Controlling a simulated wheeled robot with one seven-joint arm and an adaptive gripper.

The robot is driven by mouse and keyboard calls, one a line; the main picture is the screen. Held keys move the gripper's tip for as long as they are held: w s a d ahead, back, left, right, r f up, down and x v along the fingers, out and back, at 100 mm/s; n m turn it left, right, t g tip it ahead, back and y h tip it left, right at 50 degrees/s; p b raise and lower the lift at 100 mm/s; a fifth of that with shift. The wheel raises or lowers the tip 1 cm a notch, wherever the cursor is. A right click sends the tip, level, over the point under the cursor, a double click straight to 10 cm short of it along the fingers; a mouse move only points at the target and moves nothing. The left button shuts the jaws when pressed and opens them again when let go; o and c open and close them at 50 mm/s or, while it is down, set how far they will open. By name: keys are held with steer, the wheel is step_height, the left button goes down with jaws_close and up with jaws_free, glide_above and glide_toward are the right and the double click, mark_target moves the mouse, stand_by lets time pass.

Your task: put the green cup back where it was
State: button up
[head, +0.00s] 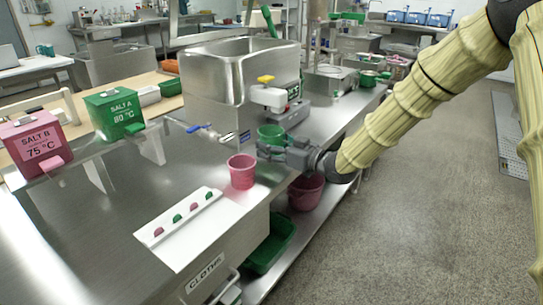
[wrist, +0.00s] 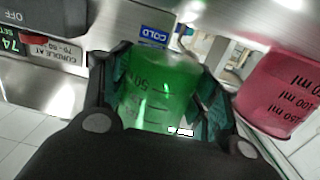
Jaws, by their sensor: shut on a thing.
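The green cup (head: 270,134) is translucent, with measuring marks, and stands over the steel bench just behind the pink cup. My gripper (head: 272,148) reaches in from the right and is shut around it. In the wrist view the green cup (wrist: 160,90) sits between the two dark fingers, which touch its sides. The fingers hide part of its lower body in the head view. I cannot tell whether its base touches the bench.
A pink measuring cup (head: 241,172) stands close by, nearer the camera. A steel vat (head: 215,85) with a tap (head: 207,133) and a white device (head: 270,97) are behind. A white panel with colored knobs (head: 180,228) lies in front.

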steer(key=shift+f, duration=1.7)
steer(key=shift+f, duration=0.15)
steer(key=o, duration=1.1)
steer(key=shift+c, duration=0.2)
steer(key=shift+s+d, duration=0.2)
steer(key=v, duration=1.1)
steer(key=shift+d+r, duration=0.2)
steer(key=shift+d, duration=0.05)
